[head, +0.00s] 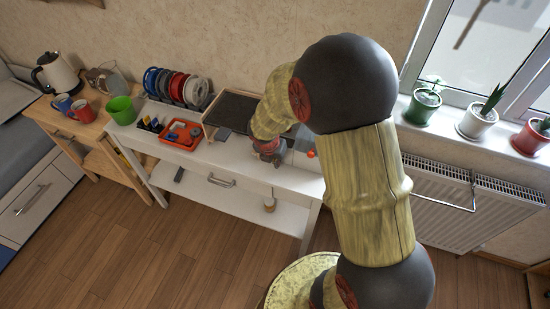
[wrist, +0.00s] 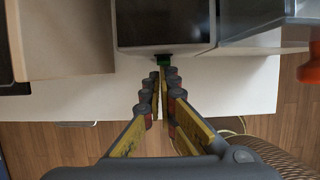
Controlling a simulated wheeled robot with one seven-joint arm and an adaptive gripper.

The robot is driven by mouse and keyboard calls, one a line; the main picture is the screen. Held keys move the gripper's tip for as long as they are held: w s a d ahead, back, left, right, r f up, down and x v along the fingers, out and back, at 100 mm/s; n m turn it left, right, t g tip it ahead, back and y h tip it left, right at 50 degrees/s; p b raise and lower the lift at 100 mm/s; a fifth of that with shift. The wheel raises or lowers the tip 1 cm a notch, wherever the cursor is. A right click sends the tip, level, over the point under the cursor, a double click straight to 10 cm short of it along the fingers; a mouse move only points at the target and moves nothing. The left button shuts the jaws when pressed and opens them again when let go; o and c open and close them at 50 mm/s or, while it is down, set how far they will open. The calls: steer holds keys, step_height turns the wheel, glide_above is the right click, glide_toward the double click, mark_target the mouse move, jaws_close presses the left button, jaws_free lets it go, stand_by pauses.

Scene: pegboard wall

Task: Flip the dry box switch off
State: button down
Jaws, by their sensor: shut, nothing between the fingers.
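A dark-fronted box (wrist: 165,28) with a pale frame stands at the top middle of the wrist view; I take it to be the dry box. In the head view my gripper (head: 267,156) is over the white table (head: 225,165), and my arm hides much of the box area.
A beige block (wrist: 65,38) stands left of the box, and a grey container (wrist: 262,18) stands right with an orange part (wrist: 311,65). A red tray (head: 181,133), spools (head: 178,87) and a green cup (head: 122,110) stand farther left. A radiator (head: 455,200) is at right.

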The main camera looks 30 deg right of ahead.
steer(key=shift+r, duration=0.15)
steer(key=shift+r+p, duration=0.7)
steer(key=shift+p, duration=0.35)
steer(key=shift+a, duration=0.1)
